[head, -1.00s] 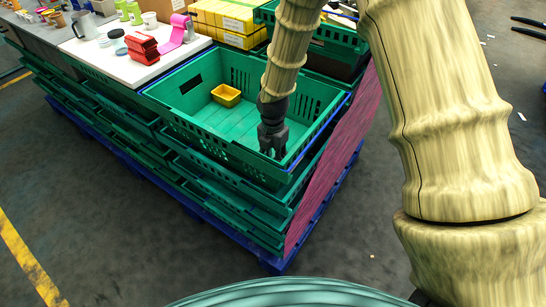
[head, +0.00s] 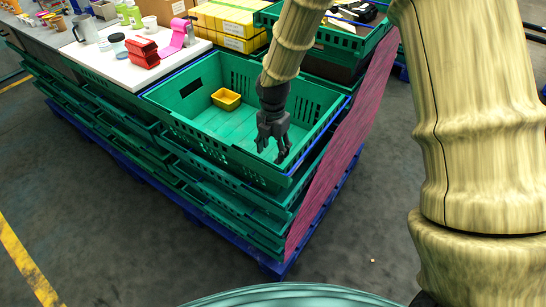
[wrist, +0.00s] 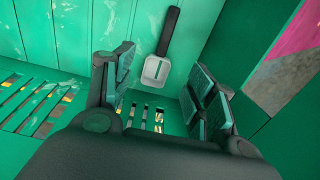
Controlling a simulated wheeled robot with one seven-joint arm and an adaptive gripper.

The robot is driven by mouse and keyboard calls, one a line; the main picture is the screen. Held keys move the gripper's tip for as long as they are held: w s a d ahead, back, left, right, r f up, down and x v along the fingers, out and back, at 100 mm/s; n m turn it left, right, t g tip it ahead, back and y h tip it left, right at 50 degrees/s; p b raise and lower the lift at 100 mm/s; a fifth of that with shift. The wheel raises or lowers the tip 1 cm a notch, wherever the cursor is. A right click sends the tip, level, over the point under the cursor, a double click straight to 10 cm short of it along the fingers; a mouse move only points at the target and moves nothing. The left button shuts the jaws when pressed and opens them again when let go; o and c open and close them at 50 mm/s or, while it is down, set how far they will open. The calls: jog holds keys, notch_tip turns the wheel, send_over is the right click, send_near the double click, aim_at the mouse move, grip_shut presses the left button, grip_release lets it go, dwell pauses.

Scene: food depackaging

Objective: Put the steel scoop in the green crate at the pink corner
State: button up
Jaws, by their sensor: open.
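The steel scoop (wrist: 157,69) has a black handle and a pale metal head. In the wrist view it lies inside the green crate (head: 190,133), on the crate's green surface near a slotted wall. It does not show in the head view, where the near wall and my gripper cover that corner. My gripper (head: 273,150) hangs in the crate's near right corner, beside the pink panel (head: 335,165). In the wrist view my gripper (wrist: 164,78) is open and empty, and the scoop head shows between its spread fingers.
A small yellow bin (head: 226,99) sits in the same crate. A white table (head: 105,65) with a red bin (head: 142,51) and a pink roll stands at left. A yellow box (head: 228,23) and another green crate (head: 330,42) stand behind. Crate walls surround my gripper.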

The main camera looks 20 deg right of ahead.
notch_tip(320, 180, up, 6)
dwell(0.4)
